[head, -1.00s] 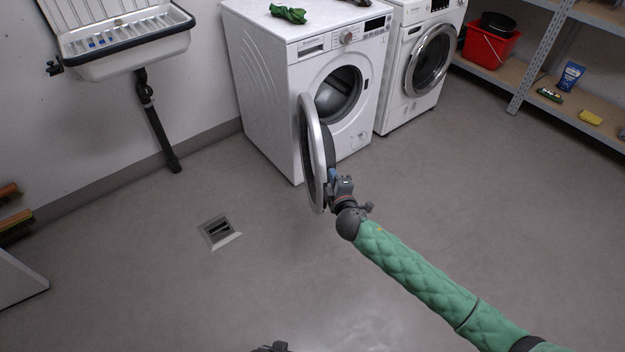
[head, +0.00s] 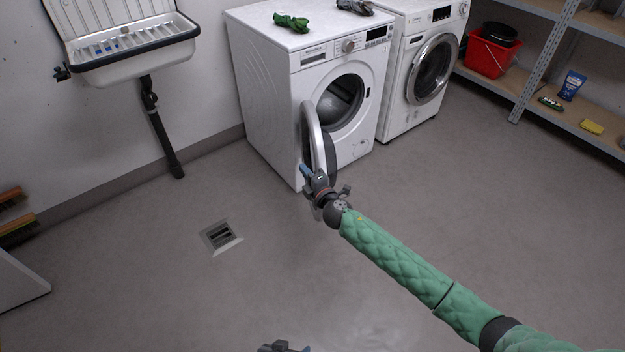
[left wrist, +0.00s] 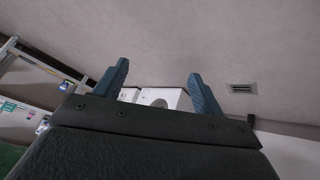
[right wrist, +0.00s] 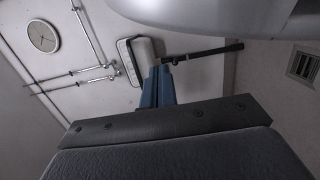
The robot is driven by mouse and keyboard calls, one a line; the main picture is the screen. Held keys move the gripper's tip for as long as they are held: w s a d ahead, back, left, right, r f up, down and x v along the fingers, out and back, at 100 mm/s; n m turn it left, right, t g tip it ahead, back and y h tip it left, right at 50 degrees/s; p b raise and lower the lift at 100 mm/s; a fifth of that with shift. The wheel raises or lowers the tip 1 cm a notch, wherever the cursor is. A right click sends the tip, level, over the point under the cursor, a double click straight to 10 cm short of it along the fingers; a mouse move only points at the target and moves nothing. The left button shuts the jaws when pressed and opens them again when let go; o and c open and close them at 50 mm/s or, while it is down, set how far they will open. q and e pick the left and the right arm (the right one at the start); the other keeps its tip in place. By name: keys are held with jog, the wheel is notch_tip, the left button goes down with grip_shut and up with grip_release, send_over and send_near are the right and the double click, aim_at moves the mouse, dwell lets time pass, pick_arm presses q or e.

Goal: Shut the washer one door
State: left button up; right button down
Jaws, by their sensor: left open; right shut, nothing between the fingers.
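The left washer (head: 272,90) is white, and its round door (head: 309,125) with a silver rim stands wide open, showing the dark drum. My right gripper (head: 305,172) is shut and empty at the door's lower part, overlapping it in the head view; I cannot tell whether it touches. In the right wrist view its fingers (right wrist: 158,75) are together, and a pale curved surface, likely the door (right wrist: 215,12), fills the top. My left gripper (head: 284,347) barely shows at the bottom edge of the head view. In the left wrist view its fingers (left wrist: 158,75) are apart and empty.
A second white washer (head: 408,105), door closed, stands to the right. A green cloth (head: 291,22) lies on the left washer. A sink (head: 130,50) hangs at left, a shelf (head: 540,95) with a red bucket (head: 490,55) stands at right. Floor in front is clear around a drain (head: 221,236).

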aim_at(320, 160)
pick_arm(q)
jog(key=shift+r, duration=0.8)
pick_arm(e)
jog(key=w+d, duration=0.2)
jog(key=d, duration=0.1)
jog(key=shift+w, duration=0.25)
pick_arm(q)
jog(key=shift+w, duration=0.1)
